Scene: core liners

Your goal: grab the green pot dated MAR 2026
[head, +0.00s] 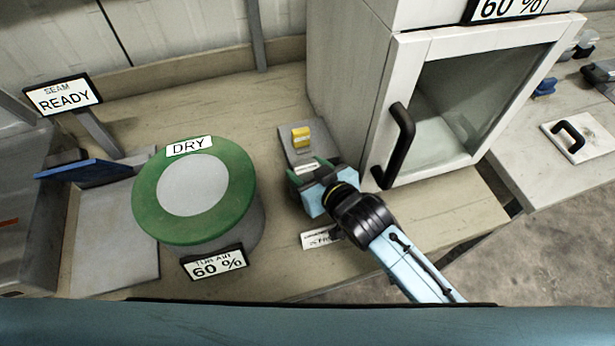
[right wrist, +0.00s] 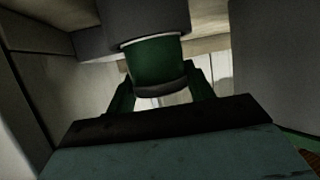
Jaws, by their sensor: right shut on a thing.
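A green pot (right wrist: 158,65) with a dark lower rim is between the fingers of my right gripper (right wrist: 160,88) in the right wrist view. The gripper is shut on it. In the head view my right gripper (head: 306,180) is over the workbench, just in front of a small grey stand and left of the cabinet door. The pot is mostly hidden there by the gripper. I cannot read a date on it in either view. My left gripper is not in view.
A yellow block (head: 301,137) sits on the grey stand (head: 290,154). A large tub with a green rim marked DRY (head: 240,197) stands left of my gripper. A white cabinet (head: 346,80) with a black handle (head: 400,146) rises close on the right. A white card (head: 318,240) lies in front.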

